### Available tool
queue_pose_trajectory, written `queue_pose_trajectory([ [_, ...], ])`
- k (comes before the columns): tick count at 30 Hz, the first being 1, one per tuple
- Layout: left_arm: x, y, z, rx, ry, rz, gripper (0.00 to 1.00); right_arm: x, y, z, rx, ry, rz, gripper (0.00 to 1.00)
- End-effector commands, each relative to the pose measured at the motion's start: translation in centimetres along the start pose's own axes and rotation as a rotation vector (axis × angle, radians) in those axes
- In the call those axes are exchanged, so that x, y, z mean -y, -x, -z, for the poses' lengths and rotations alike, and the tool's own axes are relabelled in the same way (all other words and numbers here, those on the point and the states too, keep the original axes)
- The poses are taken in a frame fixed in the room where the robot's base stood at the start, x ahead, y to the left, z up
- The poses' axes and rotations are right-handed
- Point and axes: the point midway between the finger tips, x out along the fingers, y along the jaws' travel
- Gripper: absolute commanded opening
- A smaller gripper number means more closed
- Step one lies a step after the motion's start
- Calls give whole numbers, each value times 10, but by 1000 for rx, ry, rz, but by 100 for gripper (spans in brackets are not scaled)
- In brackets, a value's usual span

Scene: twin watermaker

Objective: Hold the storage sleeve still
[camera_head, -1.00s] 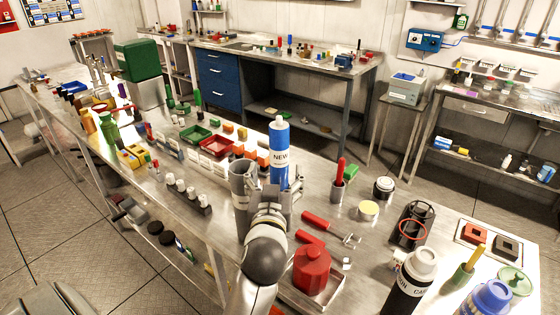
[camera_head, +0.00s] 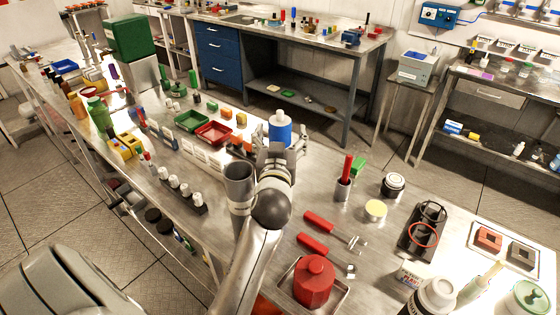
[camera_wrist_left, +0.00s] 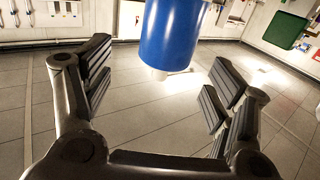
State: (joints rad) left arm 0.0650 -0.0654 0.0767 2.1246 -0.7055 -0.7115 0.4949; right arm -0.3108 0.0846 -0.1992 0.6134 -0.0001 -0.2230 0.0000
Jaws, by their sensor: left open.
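A blue cylinder with a white top (camera_head: 279,128) is upright over the bench in the head view. I cannot tell which of the two is the storage sleeve. My left gripper (camera_head: 281,138) is open around the blue cylinder's lower part in the head view and partly hides it. In the left wrist view the blue cylinder (camera_wrist_left: 170,35) is between the spread fingers (camera_wrist_left: 158,78), with gaps on both sides. Its top is out of that view. My right gripper is not in view.
The metal bench is crowded. A red tray (camera_head: 213,133) and green tray (camera_head: 191,120) lie beyond.

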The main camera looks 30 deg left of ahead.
Motion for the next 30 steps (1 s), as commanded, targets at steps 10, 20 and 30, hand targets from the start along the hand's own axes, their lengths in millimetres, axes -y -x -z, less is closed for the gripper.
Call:
queue_pose_trajectory([
  [10,5,-27,2,0,-3,2,79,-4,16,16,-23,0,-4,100],
  [20,6,-57,-3,0,0,1,79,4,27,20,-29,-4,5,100],
  [30,6,-58,-4,1,0,1,68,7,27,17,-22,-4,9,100],
])
